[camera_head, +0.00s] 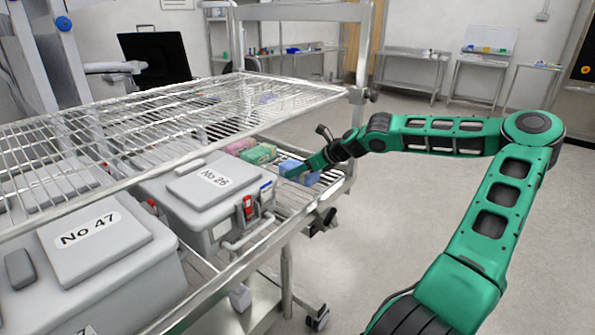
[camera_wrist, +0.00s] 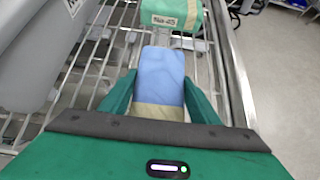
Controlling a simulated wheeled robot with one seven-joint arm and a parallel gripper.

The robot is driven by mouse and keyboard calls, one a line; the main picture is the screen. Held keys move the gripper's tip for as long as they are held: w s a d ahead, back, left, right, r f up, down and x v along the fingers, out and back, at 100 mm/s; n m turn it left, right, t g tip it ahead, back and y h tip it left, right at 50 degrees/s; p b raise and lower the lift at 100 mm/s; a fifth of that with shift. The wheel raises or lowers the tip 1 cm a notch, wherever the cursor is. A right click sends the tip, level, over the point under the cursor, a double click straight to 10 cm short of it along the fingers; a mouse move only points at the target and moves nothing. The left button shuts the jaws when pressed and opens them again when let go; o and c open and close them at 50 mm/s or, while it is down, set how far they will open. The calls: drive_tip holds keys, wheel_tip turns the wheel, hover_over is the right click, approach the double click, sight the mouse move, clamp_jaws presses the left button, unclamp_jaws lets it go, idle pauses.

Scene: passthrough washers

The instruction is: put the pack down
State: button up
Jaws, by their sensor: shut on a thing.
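A blue pack (camera_wrist: 163,75) with a beige end lies between the two green fingers of my gripper (camera_wrist: 160,98) in the wrist view. My gripper is shut on it. In the head view the blue pack (camera_head: 297,170) shows at the right end of the rack's lower wire shelf (camera_head: 283,207), below the upper wire shelf. My gripper (camera_head: 303,172) reaches in from the right. I cannot tell whether the pack touches the shelf wires.
A green pack (camera_wrist: 172,14) labelled No 45 lies ahead on the shelf. Grey boxes No 26 (camera_head: 212,183) and No 47 (camera_head: 92,235) stand to the left. The upper wire shelf (camera_head: 185,115) hangs above. A metal rail (camera_wrist: 229,65) runs close on the right.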

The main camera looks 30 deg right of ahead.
drive_tip(key=o, duration=1.3)
drive_tip(key=shift+c, duration=0.2)
